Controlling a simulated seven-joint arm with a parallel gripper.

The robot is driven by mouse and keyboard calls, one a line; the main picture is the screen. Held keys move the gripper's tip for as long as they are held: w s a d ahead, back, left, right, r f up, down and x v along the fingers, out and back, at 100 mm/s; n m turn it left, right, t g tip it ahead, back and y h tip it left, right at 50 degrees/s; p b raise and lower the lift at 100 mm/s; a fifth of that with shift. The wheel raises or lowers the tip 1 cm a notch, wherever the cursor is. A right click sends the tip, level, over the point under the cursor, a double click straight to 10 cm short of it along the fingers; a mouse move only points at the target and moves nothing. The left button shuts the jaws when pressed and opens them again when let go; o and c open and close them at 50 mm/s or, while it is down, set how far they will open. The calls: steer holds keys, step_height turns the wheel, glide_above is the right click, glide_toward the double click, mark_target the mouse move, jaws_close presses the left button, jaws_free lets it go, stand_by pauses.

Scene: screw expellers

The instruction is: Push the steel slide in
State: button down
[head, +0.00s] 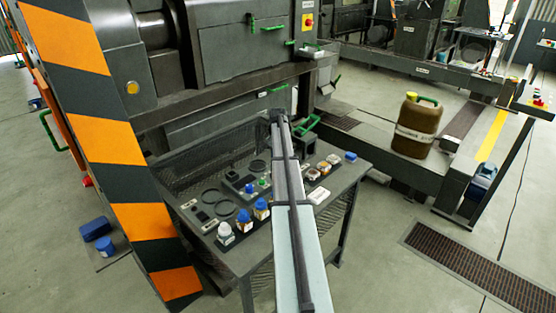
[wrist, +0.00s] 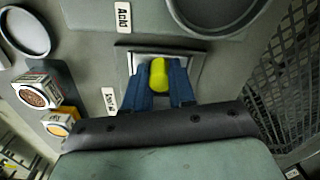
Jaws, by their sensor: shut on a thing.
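In the wrist view my gripper (wrist: 159,72) has two blue fingers, one on each side of a yellow-green rounded knob (wrist: 158,76), and they are shut on it. Just beyond the fingers is a bright steel piece (wrist: 194,60) in a recess of a grey surface, which looks like the slide. The fingers and knob cover its middle, so I cannot tell how far it stands out. In the head view my arm reaches over the bench to the machine's base, and the gripper and slide are too hidden there to make out.
The grey bench (head: 243,262) holds several blue-capped bottles, black rings and small boxes. A dark mesh panel (wrist: 292,75) stands at right. A brown canister (head: 416,128) stands farther right.

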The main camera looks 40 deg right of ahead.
steer(key=shift+d, duration=0.1)
steer(key=d, duration=0.4)
steer(key=shift+d, duration=0.2)
steer(key=c, duration=0.9)
jaws_free()
steer(key=shift+a, duration=0.1)
steer(key=shift+c, duration=0.2)
step_height(320, 180, up, 14)
steer(key=shift+c, duration=0.5)
